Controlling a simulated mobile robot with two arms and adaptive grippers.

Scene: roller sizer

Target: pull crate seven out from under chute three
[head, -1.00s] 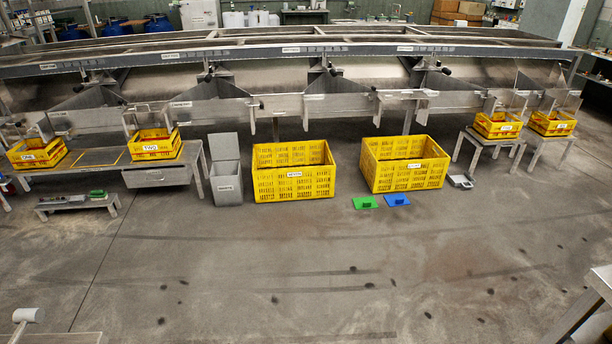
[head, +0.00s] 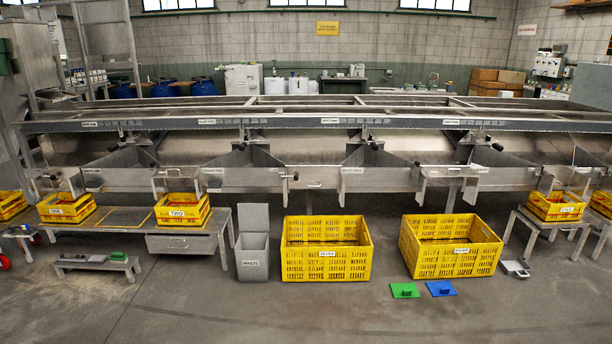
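A large yellow slatted crate (head: 327,265) stands on the floor near the middle of the head view, below the front of the sizer. Its small white label seems to read SEVEN. It looks empty, though only part of its inside shows. The steel chute three (head: 352,178) is on the sizer's front above and behind the crate; its small label is hard to read. Neither of my grippers is in view.
A grey waste bin (head: 252,262) stands close left of the crate. A second large yellow crate (head: 452,262) is to its right, with green (head: 404,290) and blue (head: 441,288) flat pieces on the floor before it. A low bench (head: 110,232) holds smaller crates at left. Floor in front is clear.

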